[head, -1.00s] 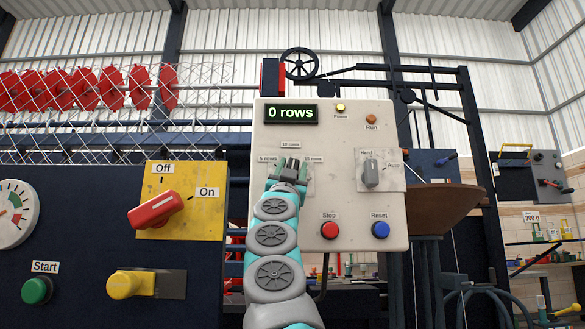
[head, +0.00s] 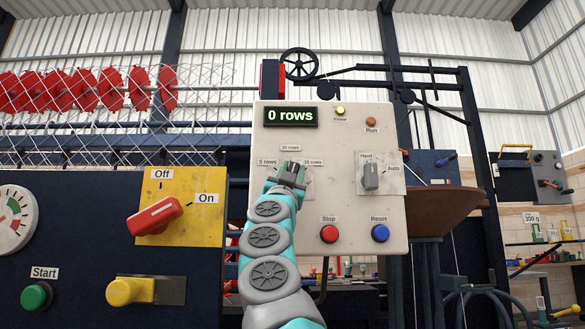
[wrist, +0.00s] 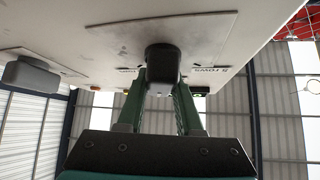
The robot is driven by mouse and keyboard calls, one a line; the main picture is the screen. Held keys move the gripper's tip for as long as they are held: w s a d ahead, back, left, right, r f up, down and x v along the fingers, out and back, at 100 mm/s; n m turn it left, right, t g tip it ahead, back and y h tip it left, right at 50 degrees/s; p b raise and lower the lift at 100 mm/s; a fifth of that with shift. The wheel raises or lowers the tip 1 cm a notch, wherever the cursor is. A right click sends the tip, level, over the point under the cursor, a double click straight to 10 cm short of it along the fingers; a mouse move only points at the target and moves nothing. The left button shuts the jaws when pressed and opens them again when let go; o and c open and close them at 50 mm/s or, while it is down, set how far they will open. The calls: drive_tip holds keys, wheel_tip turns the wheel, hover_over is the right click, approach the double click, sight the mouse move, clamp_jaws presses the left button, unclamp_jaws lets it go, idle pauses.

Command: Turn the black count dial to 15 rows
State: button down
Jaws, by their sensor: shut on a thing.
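The black count dial (wrist: 163,62) shows in the wrist view on a plate at the panel's face. My gripper (wrist: 161,82) has its green fingers on either side of the dial, shut on it. In the head view my gripper (head: 289,173) and arm cover the dial, so its pointer is hidden. Labels stand around it: "5 rows" (head: 267,162) at left, "10 rows" (head: 290,148) above and "15 rows" (head: 313,162) at right. The display (head: 291,116) reads "0 rows".
The same light panel (head: 335,205) carries a Hand/Auto switch (head: 371,176), a red Stop button (head: 329,233) and a blue Reset button (head: 380,233). Left of my arm are a red Off/On handle (head: 155,216), a yellow knob (head: 130,291) and a green Start button (head: 36,297).

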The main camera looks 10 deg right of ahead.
drive_tip(key=shift+m+g+h+p, duration=0.4)
drive_tip(key=shift+m+h+p, duration=0.2)
drive_tip(key=shift+m, duration=0.1)
drive_tip(key=shift+f+m, duration=0.15)
drive_tip(key=shift+m, duration=0.15)
drive_tip(key=c, duration=0.6)
unclamp_jaws()
drive_tip(key=shift+s, duration=0.1)
drive_tip(key=shift+o, duration=0.2)
drive_tip(key=shift+r, duration=0.2)
